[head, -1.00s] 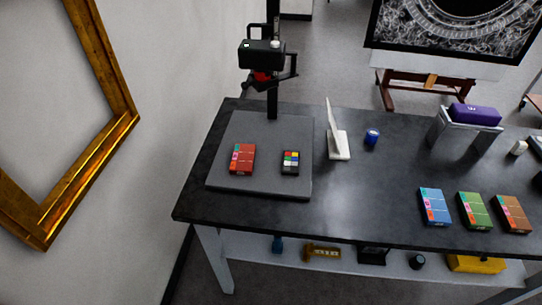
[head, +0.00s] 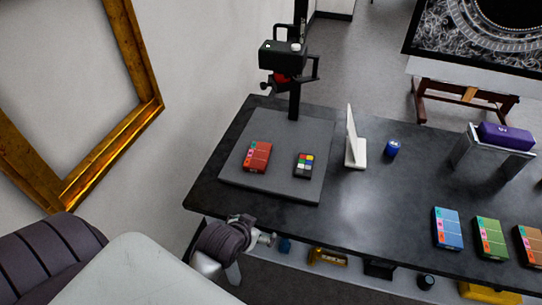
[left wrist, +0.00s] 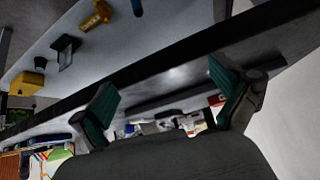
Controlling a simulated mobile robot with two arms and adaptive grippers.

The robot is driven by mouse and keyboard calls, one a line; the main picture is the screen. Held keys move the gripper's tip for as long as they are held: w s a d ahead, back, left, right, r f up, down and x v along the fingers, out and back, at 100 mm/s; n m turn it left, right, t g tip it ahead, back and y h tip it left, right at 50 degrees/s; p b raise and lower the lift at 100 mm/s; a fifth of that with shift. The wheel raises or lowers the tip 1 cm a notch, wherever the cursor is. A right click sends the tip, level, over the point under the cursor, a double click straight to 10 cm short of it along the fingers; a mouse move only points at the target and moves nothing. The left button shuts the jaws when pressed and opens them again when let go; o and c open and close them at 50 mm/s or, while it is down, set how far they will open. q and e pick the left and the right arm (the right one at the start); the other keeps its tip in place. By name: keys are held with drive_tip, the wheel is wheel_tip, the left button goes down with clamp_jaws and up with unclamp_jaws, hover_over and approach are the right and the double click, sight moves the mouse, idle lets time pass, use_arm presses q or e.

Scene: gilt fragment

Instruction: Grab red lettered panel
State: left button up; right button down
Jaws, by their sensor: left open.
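The red lettered panel (head: 257,156), a small red box with a coloured strip on its left side, lies flat on the left part of a grey board (head: 275,186) on the dark table. My left gripper (head: 265,238) is at the table's front edge, below and in front of the panel, apart from it. In the left wrist view my left gripper (left wrist: 165,92) has its two teal-padded fingers spread wide with nothing held between them. I cannot pick out the panel surely in that view. My right gripper is not in view.
A colour-checker card (head: 303,165) lies right of the panel. A black camera stand (head: 295,90) rises behind the board. A white upright plate (head: 353,140) and a blue jar (head: 392,149) stand to the right. A gilt frame (head: 118,150) hangs at left. The table's front middle is clear.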

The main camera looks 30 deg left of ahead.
use_arm(q)
drive_tip(key=w+a+r+n+t+y, duration=0.1)
drive_tip(key=w+a+r, duration=0.1)
drive_tip(key=w, duration=0.1)
drive_tip(key=w+a+r+n+t+y, duration=0.1)
drive_tip(key=w+a+r+t, duration=0.1)
drive_tip(key=a, duration=0.1)
drive_tip(key=w+a+r+n+t+y, duration=0.1)
drive_tip(key=w+a+r+t, duration=0.1)
drive_tip(key=w+a+r, duration=0.1)
drive_tip(key=shift+w+a, duration=0.2)
drive_tip(key=shift+w, duration=0.1)
drive_tip(key=p, duration=0.1)
approach(257, 156)
drive_tip(key=x, duration=0.3)
drive_tip(key=shift+w+f, duration=0.25)
drive_tip(key=shift+w, duration=0.1)
drive_tip(key=shift+w+a+f+p, duration=0.15)
drive_tip(key=shift+w+a+p, duration=0.15)
drive_tip(key=shift+w, duration=0.4)
drive_tip(key=x, duration=0.3)
drive_tip(key=shift+w+f+p, duration=0.1)
drive_tip(key=shift+w+p, duration=0.05)
drive_tip(key=shift+p, duration=0.2)
drive_tip(key=shift+w+a+f, duration=0.1)
drive_tip(key=shift+w+f, duration=0.15)
drive_tip(key=shift+w, duration=0.2)
drive_tip(key=shift+s, duration=0.1)
